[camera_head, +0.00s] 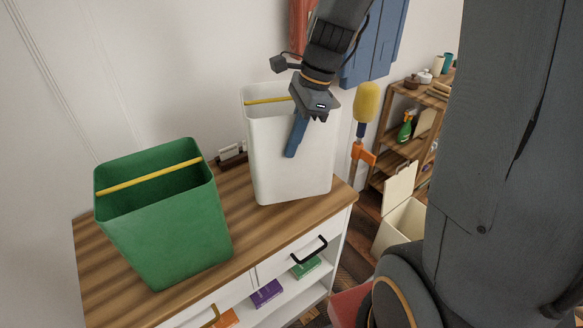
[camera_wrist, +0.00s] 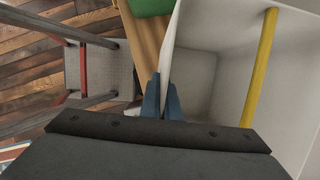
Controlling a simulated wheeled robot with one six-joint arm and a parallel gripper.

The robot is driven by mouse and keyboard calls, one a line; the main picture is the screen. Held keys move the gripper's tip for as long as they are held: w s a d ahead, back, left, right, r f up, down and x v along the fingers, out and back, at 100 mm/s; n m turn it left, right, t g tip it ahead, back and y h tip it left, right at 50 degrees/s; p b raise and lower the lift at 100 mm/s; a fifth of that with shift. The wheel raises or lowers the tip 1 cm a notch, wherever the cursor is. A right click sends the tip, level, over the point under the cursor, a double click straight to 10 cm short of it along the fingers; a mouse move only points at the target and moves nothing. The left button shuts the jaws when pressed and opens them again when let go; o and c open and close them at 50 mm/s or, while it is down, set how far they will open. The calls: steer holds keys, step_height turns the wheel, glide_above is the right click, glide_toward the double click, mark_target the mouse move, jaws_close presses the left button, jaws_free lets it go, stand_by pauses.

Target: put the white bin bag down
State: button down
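The white bin bag (camera_head: 285,165) is a tall, open, white container with a yellow bar across its mouth. It is upright at the right end of the wooden cabinet top (camera_head: 245,235); whether its base touches the wood or hangs just above it I cannot tell. My gripper (camera_head: 292,150) comes from above, with one blue finger outside the bag's near wall. In the wrist view, the blue fingers (camera_wrist: 162,100) close around the wall of the white bag (camera_wrist: 215,85), one on each side. The inside of the bag looks empty there.
A green bin (camera_head: 170,225) with a yellow bar stands to the left on the cabinet top, with bare wood between. A small dark item (camera_head: 232,153) lies behind. A yellow-topped tool (camera_head: 366,105), shelves (camera_head: 405,145) and an open cream box (camera_head: 400,225) are to the right.

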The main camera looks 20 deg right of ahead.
steer(key=shift+f, duration=3)
steer(key=c, duration=2)
jaws_free()
steer(key=b+v, duration=0.1)
steer(key=v, duration=1.1)
steer(key=shift+s+r, duration=0.1)
steer(key=shift+r, duration=0.15)
